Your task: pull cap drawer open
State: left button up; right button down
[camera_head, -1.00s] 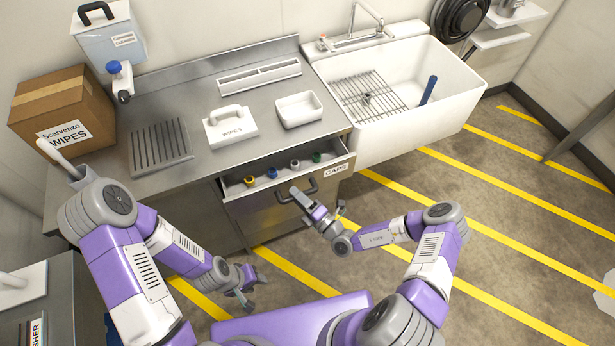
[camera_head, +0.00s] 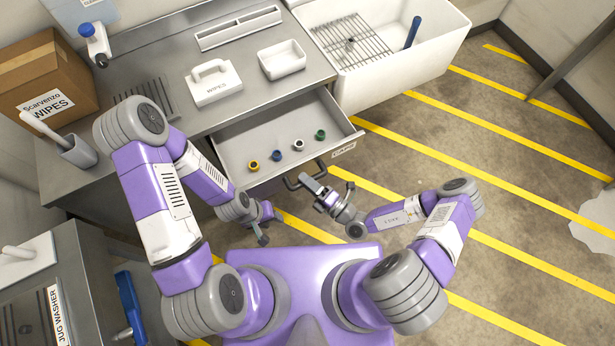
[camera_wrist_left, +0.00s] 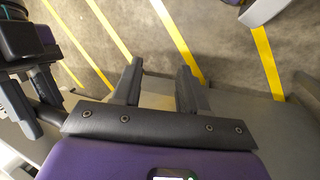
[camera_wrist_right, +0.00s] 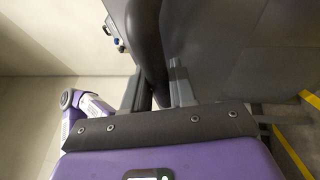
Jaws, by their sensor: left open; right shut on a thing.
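The cap drawer (camera_head: 232,152) stands pulled well out of the steel counter, with a CAPS label (camera_head: 344,150) on its front. Inside lie a yellow cap (camera_head: 253,166), a blue cap (camera_head: 277,155), a grey-white cap (camera_head: 298,145) and a green cap (camera_head: 320,134). My right gripper (camera_head: 308,181) is shut on the dark drawer handle (camera_head: 291,183). In the right wrist view the handle (camera_wrist_right: 148,40) runs between its fingers (camera_wrist_right: 156,92). My left gripper (camera_head: 265,224) is open and empty, low in front of the drawer; its spread fingers show in the left wrist view (camera_wrist_left: 160,85).
A cardboard box (camera_head: 40,75) and a grey cup (camera_head: 76,151) are at left.

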jog(key=c, duration=1)
grip_release()
jog(key=v, duration=0.7)
jog(key=shift+s+d, duration=0.2)
jog(key=shift+d, duration=0.1)
